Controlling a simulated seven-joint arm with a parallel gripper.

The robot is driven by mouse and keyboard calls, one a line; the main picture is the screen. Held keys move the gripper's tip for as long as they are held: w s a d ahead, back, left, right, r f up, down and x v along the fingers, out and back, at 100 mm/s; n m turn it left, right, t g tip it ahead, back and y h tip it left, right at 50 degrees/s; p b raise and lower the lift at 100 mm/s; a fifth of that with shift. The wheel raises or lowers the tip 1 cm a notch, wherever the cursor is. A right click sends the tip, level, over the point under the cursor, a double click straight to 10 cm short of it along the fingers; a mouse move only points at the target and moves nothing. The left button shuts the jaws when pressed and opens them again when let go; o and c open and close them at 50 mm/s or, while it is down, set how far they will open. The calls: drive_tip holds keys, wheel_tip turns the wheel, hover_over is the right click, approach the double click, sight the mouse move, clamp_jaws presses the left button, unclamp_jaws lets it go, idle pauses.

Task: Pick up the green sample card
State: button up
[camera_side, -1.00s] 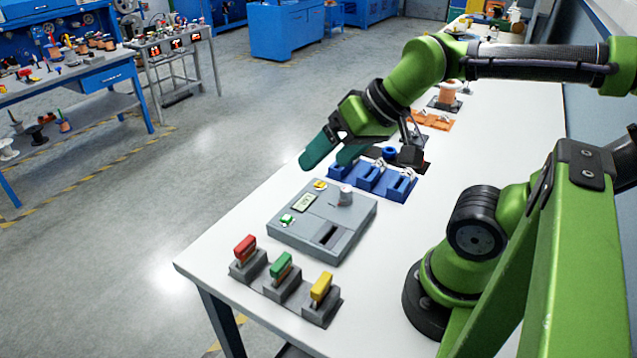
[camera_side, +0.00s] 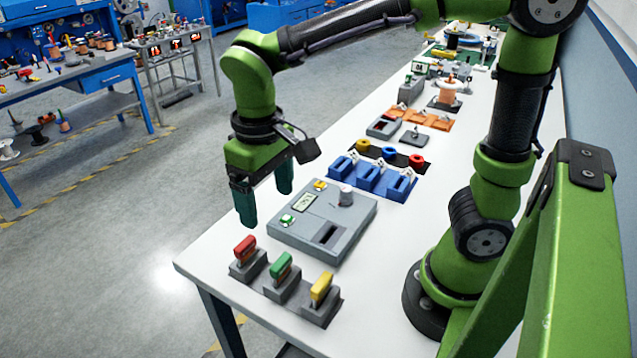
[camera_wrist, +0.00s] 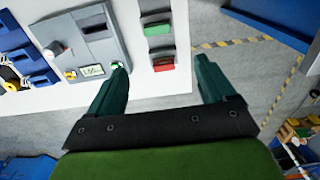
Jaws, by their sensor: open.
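The green sample card (camera_side: 281,265) stands upright in the middle grey holder (camera_side: 288,285), between the red card (camera_side: 245,246) and the yellow card (camera_side: 321,287). In the wrist view the green card (camera_wrist: 158,30) shows near the top, above the red card (camera_wrist: 164,64). My gripper (camera_side: 265,205) points down, open and empty, above and behind the card holders, near the table's left edge. In the wrist view its two teal fingers (camera_wrist: 162,72) are wide apart, with the red card beyond the gap between them.
A grey device (camera_side: 322,222) with a small screen, a knob and a slot stands right behind the cards. Blue holders (camera_side: 370,178) and colored spools (camera_side: 388,154) lie farther back. The white table (camera_side: 215,258) is clear left of the device.

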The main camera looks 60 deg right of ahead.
sight(281, 261)
wheel_tip(281, 261, down, 11)
drive_tip(key=shift+s+f, duration=0.15)
drive_tip(key=f, duration=0.4)
drive_tip(key=shift+s+d+f, duration=0.1)
drive_tip(key=shift+s+d, duration=0.15)
drive_tip(key=shift+s, duration=0.15)
drive_tip(key=shift+f, duration=0.5)
drive_tip(key=c, duration=1.1)
